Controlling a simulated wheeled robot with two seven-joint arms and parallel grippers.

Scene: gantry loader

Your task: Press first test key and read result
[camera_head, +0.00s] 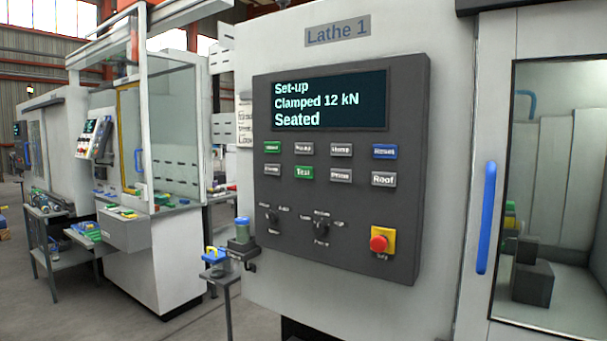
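The dark grey control panel (345,220) is on the front of the machine marked "Lathe 1". Its screen (329,101) reads "Set-up", "Clamped 12 kN", "Seated". Below are two rows of keys. A green key (304,173) in the lower row appears to read "Test". Another green key (272,147) is at the left of the upper row; its label is too blurred to read. A blue key (385,152) reads "Reset", and a grey key (383,179) seems to read "Roof". Neither of my grippers shows in this view.
A red stop button on a yellow plate (380,242) and rotary knobs (321,227) sit below the keys. A blue door handle (486,217) is at the right. A small stand with a blue-and-yellow item (214,262) is at lower left. Floor and other machines lie further left.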

